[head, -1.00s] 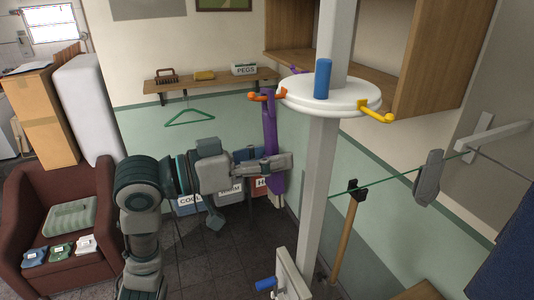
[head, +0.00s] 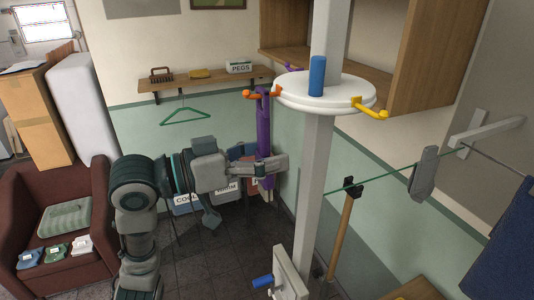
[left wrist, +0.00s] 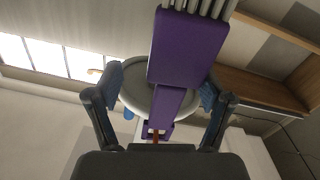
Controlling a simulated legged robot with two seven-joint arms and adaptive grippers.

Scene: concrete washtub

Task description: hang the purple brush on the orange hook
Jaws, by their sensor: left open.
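The purple brush (head: 264,130) hangs nearly upright, handle up, with its top end at the orange hook (head: 250,94) on the white round plate (head: 340,97). In the left wrist view the purple brush (left wrist: 188,48) has pale bristles at the top, and a bit of the orange hook (left wrist: 155,137) shows within the handle's end. My left gripper (head: 268,166) is around the lower part of the brush. In the left wrist view its fingers (left wrist: 160,95) stand apart on both sides of the brush, with gaps. My right gripper is not in view.
The plate on the white post (head: 314,190) also has a blue peg (head: 317,76) and a yellow hook (head: 371,110). A wooden shelf (head: 205,83) with a green hanger (head: 185,116) is behind. Bins (head: 188,203) stand below. A green line (head: 385,176) runs to the right.

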